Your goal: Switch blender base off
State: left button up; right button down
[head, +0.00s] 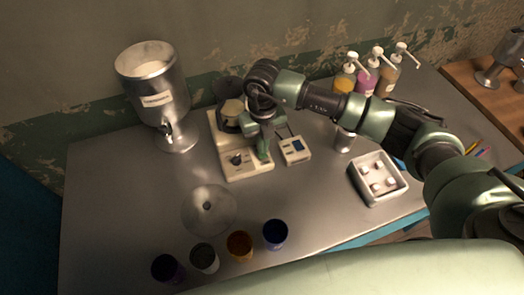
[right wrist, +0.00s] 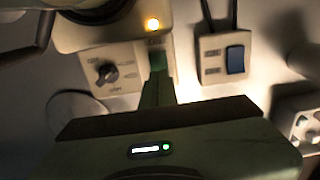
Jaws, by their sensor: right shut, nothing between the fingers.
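The cream-coloured blender base (head: 229,167) stands in the middle of the metal table, with a dark knob (head: 237,159) on its front. The knob also shows in the right wrist view (right wrist: 106,73), with small lettering around it. My right gripper (head: 263,153) is shut and empty over the base's front right part, right of the knob. In the right wrist view its green fingers (right wrist: 157,68) are together, pointing at the base's front; contact cannot be told. My left gripper is not in view.
A small box with a blue rocker switch (head: 298,145) sits right of the base. A metal dispenser (head: 153,95) stands at the back left. A round lid (head: 208,209), several cups, a white tray (head: 386,196) and pump bottles (head: 366,82) stand around.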

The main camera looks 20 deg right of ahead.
jog(key=shift+f+b, duration=0.9)
jog(key=shift+f, duration=0.2)
dwell(0.3)
jog(key=shift+s, duration=0.1)
jog(key=shift+r+p, duration=0.6)
jog(key=shift+r, duration=0.25)
jog(key=shift+r+p, duration=1.5)
jog(key=shift+r, duration=1.2)
jog(key=shift+f, duration=0.1)
